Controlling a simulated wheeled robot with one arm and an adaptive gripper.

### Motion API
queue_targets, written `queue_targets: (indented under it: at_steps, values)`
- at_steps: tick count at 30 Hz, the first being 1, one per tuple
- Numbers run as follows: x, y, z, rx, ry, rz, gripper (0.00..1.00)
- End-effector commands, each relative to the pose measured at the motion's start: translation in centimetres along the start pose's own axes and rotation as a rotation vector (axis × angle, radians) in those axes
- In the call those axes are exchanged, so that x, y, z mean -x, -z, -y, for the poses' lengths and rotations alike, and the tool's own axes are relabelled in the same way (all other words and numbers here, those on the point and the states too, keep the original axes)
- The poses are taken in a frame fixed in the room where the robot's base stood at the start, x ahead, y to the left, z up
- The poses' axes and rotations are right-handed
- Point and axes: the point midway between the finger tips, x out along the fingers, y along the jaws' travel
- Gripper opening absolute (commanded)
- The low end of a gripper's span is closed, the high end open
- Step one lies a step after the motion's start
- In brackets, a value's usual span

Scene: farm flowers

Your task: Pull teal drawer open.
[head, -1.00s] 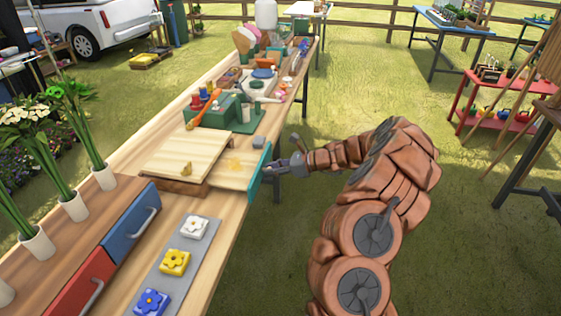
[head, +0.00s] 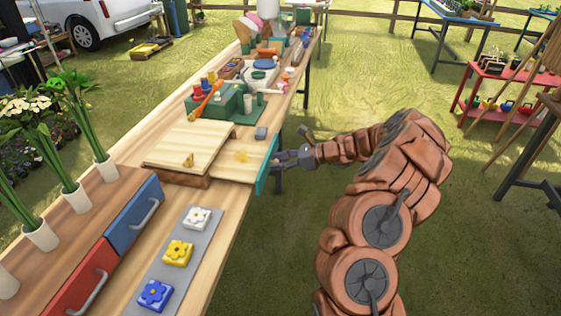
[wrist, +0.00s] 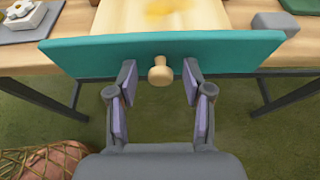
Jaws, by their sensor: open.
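The teal drawer front (head: 267,165) stands out past the edge of the wooden table. Its pale wooden inside (head: 235,160), with a yellow mark on it, shows between the front and the box (head: 190,148). In the wrist view the teal front (wrist: 90,54) spans the picture, with a round wooden knob (wrist: 160,70) at its middle. My gripper (wrist: 160,82) is open, with one finger on each side of the knob and visible gaps to it. In the head view my gripper (head: 283,160) is at the outer side of the teal front.
A small grey block (head: 261,133) lies on the table beside the drawer. A grey mat (head: 175,275) with white, yellow and blue flower tiles lies nearer. A blue drawer (head: 132,217) and a red drawer (head: 80,280) are at left.

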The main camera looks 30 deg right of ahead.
Motion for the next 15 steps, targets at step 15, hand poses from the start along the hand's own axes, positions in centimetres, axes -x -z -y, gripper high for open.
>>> queue_targets:
  at_steps: [15]
  values:
    - [5.8, 0.0, 0.1, 0.002, 0.005, 0.000, 0.50]
